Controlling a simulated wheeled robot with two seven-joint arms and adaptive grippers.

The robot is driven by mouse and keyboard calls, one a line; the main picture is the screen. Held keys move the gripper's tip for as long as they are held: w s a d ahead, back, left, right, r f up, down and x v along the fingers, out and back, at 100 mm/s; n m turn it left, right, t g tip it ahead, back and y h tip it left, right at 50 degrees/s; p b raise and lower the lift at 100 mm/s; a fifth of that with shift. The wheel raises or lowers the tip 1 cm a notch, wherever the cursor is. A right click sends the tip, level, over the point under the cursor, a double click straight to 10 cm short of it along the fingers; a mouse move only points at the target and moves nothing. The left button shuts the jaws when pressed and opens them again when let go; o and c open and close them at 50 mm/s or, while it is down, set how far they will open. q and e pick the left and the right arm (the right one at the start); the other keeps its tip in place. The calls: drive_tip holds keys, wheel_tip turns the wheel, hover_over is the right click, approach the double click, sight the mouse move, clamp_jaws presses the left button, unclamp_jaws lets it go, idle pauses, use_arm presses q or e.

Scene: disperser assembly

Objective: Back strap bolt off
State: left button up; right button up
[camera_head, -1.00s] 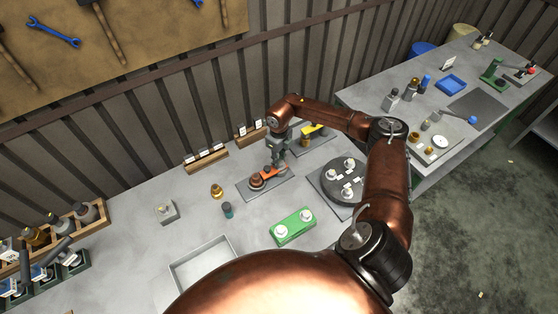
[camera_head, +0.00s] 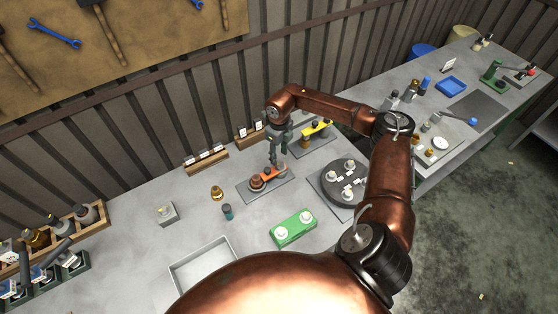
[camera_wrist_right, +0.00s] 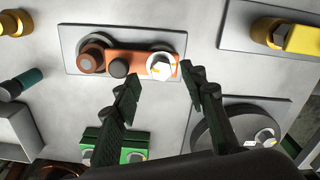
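An orange strap (camera_wrist_right: 128,61) lies on a grey plate (camera_wrist_right: 77,69), with a brown round part (camera_wrist_right: 92,60) at its left end and a dark knob (camera_wrist_right: 119,68) near its middle. A white hex-headed bolt (camera_wrist_right: 160,66) sits at its right end. The strap also shows in the head view (camera_head: 268,174). My right gripper (camera_wrist_right: 160,76) is open above the plate. Its fingertips stand apart on either side of the bolt in the wrist view and look empty; I cannot tell how high they are. A yellow strap (camera_head: 317,129) is on another plate behind. My left gripper is out of view.
A green block (camera_head: 293,229) with white round parts stands in front. A dark round plate (camera_head: 327,183) is to the right. A small brass part (camera_head: 217,193), a dark teal-topped cylinder (camera_head: 227,212) and an empty tray (camera_head: 176,272) are to the left. Bare bench surrounds them.

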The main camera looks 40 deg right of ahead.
sight(279, 163)
wheel_tip(279, 163, up, 7)
idle(0.3)
drive_tip(key=shift+r, duration=0.1)
idle(0.4)
